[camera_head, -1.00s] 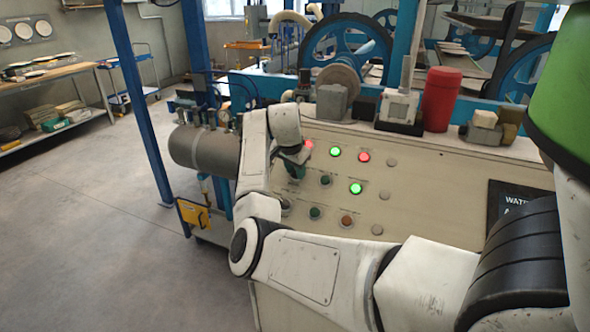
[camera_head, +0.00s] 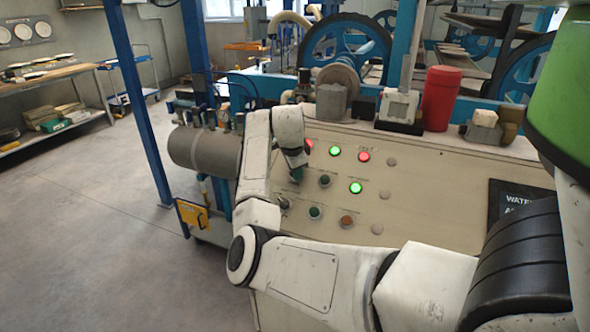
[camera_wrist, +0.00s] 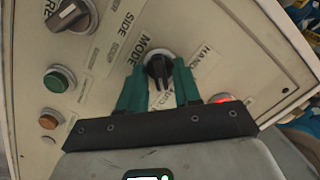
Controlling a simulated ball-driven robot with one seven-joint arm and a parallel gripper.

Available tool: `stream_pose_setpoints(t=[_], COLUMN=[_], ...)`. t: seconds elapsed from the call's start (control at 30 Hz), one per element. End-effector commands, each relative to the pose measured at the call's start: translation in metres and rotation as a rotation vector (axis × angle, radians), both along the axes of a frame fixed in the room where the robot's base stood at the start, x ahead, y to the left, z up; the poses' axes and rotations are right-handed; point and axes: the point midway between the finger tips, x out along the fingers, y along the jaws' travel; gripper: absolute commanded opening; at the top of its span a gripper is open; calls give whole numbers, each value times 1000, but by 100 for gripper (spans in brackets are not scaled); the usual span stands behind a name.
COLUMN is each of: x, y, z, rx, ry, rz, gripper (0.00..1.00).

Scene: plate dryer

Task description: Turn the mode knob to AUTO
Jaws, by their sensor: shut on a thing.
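The mode knob (camera_wrist: 158,66) is a black pointer knob on the beige control panel (camera_wrist: 215,35), below the label MODE as the picture is turned. My gripper (camera_wrist: 159,75) has teal fingers, one on each side of the knob, shut on it.
In the wrist view, another dark selector knob (camera_wrist: 72,14), a green button (camera_wrist: 58,79) and an orange button (camera_wrist: 50,119) are nearby. A lit red lamp (camera_wrist: 222,98) is close to the right finger. A red canister (camera_head: 441,98) stands on top of the panel.

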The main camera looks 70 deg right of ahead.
Motion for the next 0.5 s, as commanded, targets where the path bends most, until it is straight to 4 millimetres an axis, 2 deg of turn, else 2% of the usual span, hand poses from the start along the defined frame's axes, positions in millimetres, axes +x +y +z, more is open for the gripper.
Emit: stream_pose_setpoints(t=[0.3,0.33,0.4,0.5], x=[0,0,0,0], y=[0,0,0,0], z=[1,1,1,1], rx=[-1,-1,-1,-1], ry=[-2,-2,-2,-1], rz=[-2,-2,-2,-2], gripper=[2,34,40,40])
